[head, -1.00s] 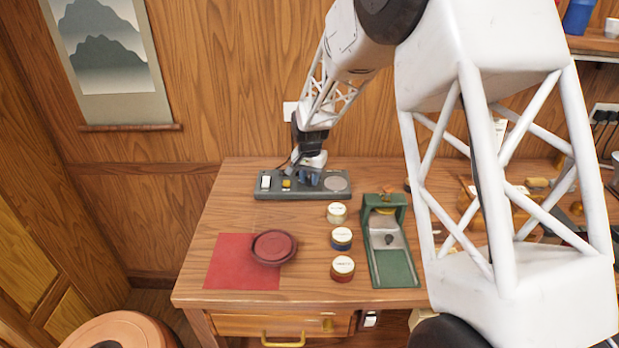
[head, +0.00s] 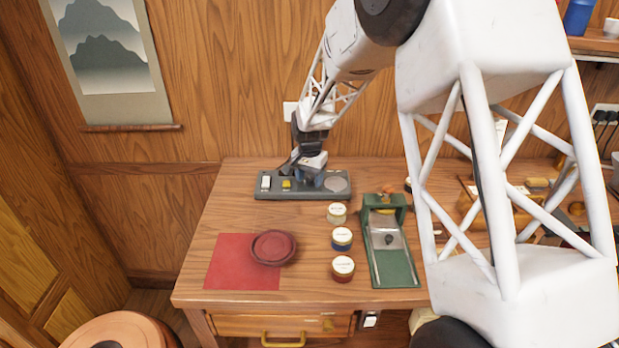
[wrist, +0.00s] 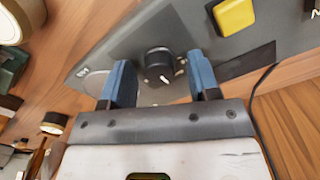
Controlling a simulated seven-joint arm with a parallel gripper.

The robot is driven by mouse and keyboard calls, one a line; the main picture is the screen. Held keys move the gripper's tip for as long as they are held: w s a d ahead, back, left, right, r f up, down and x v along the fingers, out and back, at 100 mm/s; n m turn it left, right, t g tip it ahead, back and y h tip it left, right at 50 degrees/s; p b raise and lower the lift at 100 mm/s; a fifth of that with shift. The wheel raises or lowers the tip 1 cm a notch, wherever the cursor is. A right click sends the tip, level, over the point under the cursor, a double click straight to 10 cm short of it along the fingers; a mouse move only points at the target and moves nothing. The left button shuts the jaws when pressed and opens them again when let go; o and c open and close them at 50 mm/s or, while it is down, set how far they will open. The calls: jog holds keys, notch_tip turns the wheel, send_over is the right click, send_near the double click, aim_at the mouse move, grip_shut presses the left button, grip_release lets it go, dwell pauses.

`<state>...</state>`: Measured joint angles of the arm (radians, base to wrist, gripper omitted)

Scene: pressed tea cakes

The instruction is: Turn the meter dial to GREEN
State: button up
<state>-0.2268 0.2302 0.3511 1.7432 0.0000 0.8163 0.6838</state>
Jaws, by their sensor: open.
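The meter (head: 335,192) is a grey panel at the back of the table. Its dial (wrist: 160,64) is a black knob with a white pointer mark, seen in the wrist view. My gripper (wrist: 161,78) is open, with one blue finger on each side of the dial and a gap visible on both sides. In the head view my gripper (head: 310,178) is over the panel and hides the dial. The labels around the dial are too small to read, so I cannot tell which setting it points at.
The panel also has a yellow button (head: 286,184), a white switch (head: 265,182) and a round pale plate (head: 336,184). Several labelled jars (head: 341,238), a green tray-like device (head: 396,266) and a dark red dish (head: 273,248) on a red mat (head: 226,262) stand in front.

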aim_at(310, 179)
jog(key=shift+r, duration=0.15)
jog(key=shift+r, duration=3.75)
jog(key=shift+s+r, duration=0.1)
